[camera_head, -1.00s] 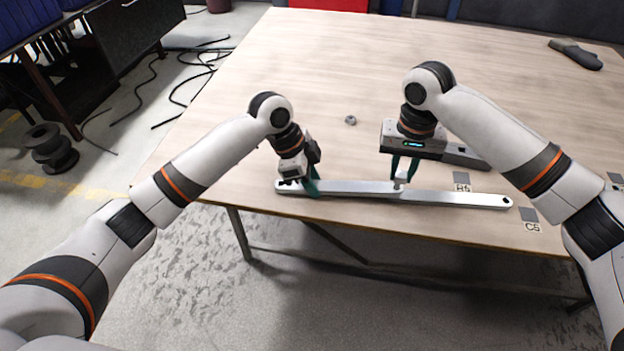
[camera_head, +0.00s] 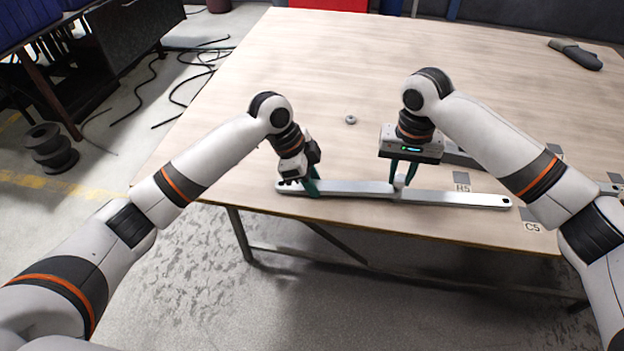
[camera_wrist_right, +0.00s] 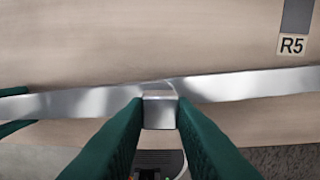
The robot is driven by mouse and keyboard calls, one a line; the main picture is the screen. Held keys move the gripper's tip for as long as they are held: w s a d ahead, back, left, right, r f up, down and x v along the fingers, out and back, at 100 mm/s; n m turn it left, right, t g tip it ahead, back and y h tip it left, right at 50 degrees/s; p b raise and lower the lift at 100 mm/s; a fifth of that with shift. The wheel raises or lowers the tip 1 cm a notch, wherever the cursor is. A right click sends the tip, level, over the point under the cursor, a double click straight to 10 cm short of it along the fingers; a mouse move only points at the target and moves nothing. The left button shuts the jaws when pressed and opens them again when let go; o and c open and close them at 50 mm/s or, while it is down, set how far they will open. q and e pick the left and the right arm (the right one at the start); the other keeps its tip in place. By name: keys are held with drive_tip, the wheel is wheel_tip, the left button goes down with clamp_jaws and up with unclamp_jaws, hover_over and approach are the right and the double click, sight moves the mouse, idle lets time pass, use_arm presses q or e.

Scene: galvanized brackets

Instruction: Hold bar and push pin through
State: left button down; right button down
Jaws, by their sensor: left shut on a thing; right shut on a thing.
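A long silver metal bar (camera_head: 445,197) lies near the front edge of the table. My left gripper (camera_head: 312,188) is shut on the bar near its left end. My right gripper (camera_head: 403,178) points down over the bar's middle, its green fingers shut on a small silver pin (camera_head: 399,182). In the right wrist view the pin's square-looking head (camera_wrist_right: 159,110) sits between the fingertips, over the bar (camera_wrist_right: 245,85). How far the pin is in the bar is hidden.
A small metal nut or ring (camera_head: 350,119) lies on the table behind the bar. Labels marked R5 (camera_head: 462,188) and C5 (camera_head: 532,227) are on the table to the right. A dark glove-like object (camera_head: 576,54) lies at the far right. The table's middle is mostly clear.

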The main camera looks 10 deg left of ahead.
drive_tip(key=shift+f, duration=0.6)
idle(0.5)
drive_tip(key=c, duration=1.1)
unclamp_jaws()
drive_tip(key=shift+c, duration=0.2)
drive_tip(key=shift+r, duration=0.15)
drive_tip(key=shift+r, duration=2.85)
use_arm(q)
drive_tip(key=c, duration=1)
unclamp_jaws()
